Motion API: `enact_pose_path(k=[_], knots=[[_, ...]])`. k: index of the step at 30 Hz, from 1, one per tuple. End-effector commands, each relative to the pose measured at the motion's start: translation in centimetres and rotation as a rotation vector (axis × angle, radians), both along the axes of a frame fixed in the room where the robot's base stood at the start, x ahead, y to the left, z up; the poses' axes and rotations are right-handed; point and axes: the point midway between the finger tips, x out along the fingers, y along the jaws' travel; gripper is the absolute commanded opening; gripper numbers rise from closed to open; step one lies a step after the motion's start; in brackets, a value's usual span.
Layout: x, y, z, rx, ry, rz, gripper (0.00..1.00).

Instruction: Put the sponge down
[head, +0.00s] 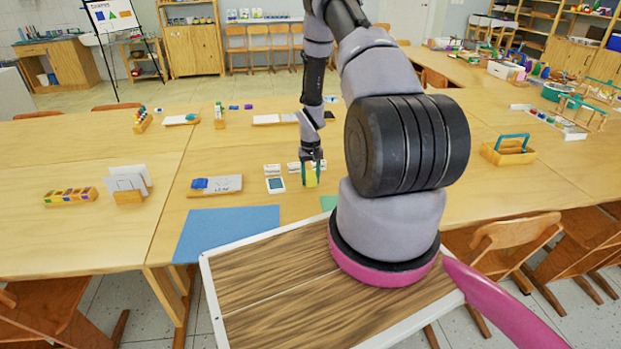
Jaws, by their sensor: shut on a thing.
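My gripper (311,164) points down over the middle of the wooden table (240,160). It is shut on a small yellow and green sponge (311,179). The sponge is held upright, close to the table top. I cannot tell whether its lower edge touches the table. Small white cards (273,170) lie just left of the gripper, and a white card with a dark blue-green square (275,185) lies left of the sponge.
A blue mat (227,232) lies at the near table edge. A board with a blue block (214,185) lies behind it. A card holder (128,184) and a colored block tray (70,197) stand left. A wooden caddy (508,151) stands right. The table right of my arm is mostly clear.

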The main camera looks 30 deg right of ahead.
Motion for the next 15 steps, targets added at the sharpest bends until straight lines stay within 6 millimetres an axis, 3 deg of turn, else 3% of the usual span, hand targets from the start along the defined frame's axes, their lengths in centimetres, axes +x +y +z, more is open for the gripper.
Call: enact_pose_path(k=[14, 15], knots=[[0.0, 0.0, -1.0, 0.0, 0.0, 0.001, 0.0], [0.0, 0.0, -1.1, 0.0, 0.0, 0.001, 0.6]])
